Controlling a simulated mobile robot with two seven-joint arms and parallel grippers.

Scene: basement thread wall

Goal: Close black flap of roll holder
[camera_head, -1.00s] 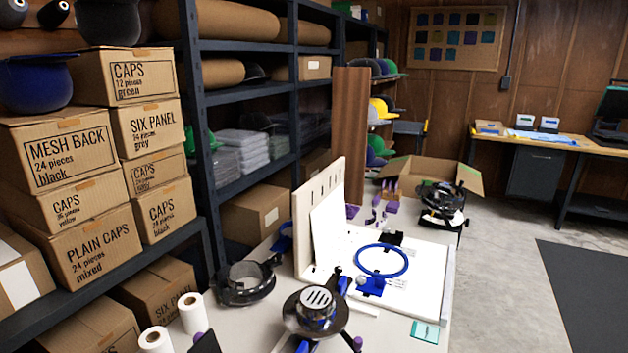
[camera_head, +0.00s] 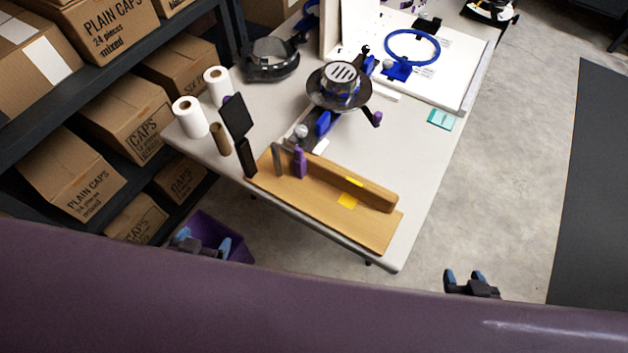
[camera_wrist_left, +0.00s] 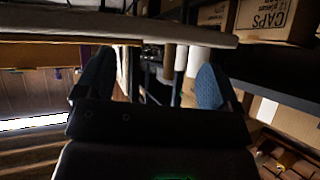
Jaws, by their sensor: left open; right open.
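A black flap (camera_head: 236,117) stands tilted up at the left end of the table, beside a dark upright piece (camera_head: 247,158). The wooden board (camera_head: 320,213) of what looks like the roll holder lies at the table's near edge. A wooden bar, purple clamp (camera_head: 299,162) and metal post are on it. The flap's hinge is too small to make out. My left gripper (camera_head: 187,243) is open and empty, below and left of the board, apart from the flap. Its open fingers also show in the left wrist view (camera_wrist_left: 150,88). My right gripper (camera_head: 466,284) is open and empty beyond the table's right edge.
White rolls (camera_head: 189,117) stand left of the flap, near a brown tube (camera_head: 220,140). A cap press (camera_head: 340,87) stands behind the board. Shelves with boxes (camera_head: 70,174) line the left. A purple bin (camera_head: 238,249) is below the table.

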